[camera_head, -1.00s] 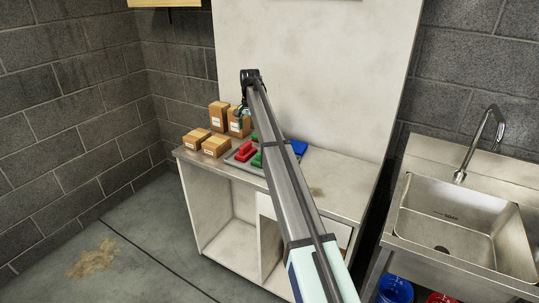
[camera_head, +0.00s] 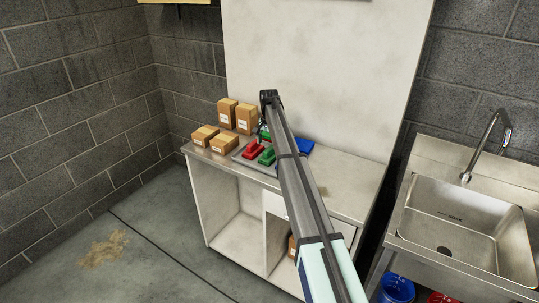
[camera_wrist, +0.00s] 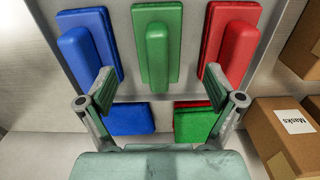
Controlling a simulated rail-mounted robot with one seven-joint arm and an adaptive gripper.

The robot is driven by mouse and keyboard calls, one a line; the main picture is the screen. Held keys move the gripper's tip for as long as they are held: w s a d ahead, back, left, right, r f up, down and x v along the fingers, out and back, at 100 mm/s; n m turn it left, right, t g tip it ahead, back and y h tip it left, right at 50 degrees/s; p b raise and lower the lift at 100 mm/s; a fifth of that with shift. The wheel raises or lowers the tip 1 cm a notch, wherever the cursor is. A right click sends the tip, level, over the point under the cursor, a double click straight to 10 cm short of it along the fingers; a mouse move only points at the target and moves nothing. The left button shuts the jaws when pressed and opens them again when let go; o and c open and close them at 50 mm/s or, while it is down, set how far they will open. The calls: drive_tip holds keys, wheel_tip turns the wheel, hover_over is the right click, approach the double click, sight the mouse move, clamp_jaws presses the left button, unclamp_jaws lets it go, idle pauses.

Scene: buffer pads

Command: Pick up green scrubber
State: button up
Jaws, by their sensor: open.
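A green scrubber (camera_wrist: 157,50) with a raised handle is at the top centre of the wrist view, between a blue scrubber (camera_wrist: 88,48) and a red scrubber (camera_wrist: 231,48). My gripper (camera_wrist: 160,88) is open and empty, its fingers apart on either side below the green handle in the picture. Another green pad (camera_wrist: 195,123) lies lower right, partly hidden by a finger. In the head view, the front green scrubber (camera_head: 267,157) lies beside the red one (camera_head: 254,148). My gripper is mostly hidden there behind my arm.
Another blue pad (camera_wrist: 130,119) lies lower left in the wrist view. A wall panel (camera_head: 320,70) rises behind; a sink (camera_head: 450,215) is at right.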

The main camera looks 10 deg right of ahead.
sight(270, 148)
drive_tip(key=shift+d+f+p, duration=0.1)
drive_tip(key=shift+f+p, duration=1.1)
drive_tip(key=shift+f, duration=1.5)
drive_tip(key=c, duration=1.3)
